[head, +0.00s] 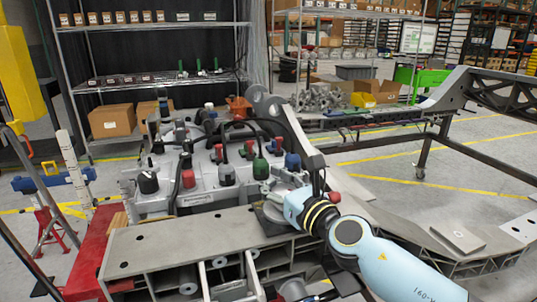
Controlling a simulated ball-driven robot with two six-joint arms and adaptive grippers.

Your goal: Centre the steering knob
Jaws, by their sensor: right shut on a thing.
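My right arm comes in from the lower right, light blue with yellow rings at the wrist. Its dark gripper (317,172) is at the right end of the grey fixture block (212,188), above the front beam. It is shut on what seems to be the steering knob, which the gripper and wrist mostly hide. I cannot tell how the knob is turned. A red knob (334,197) shows just right of the gripper. My left gripper is not in view.
Black, red, green and blue caps stand on the block left of the gripper. A grey beam (190,241) with open compartments runs along the front. A dark chassis rail (455,90) lies at the right. Shelves with boxes (112,121) stand behind.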

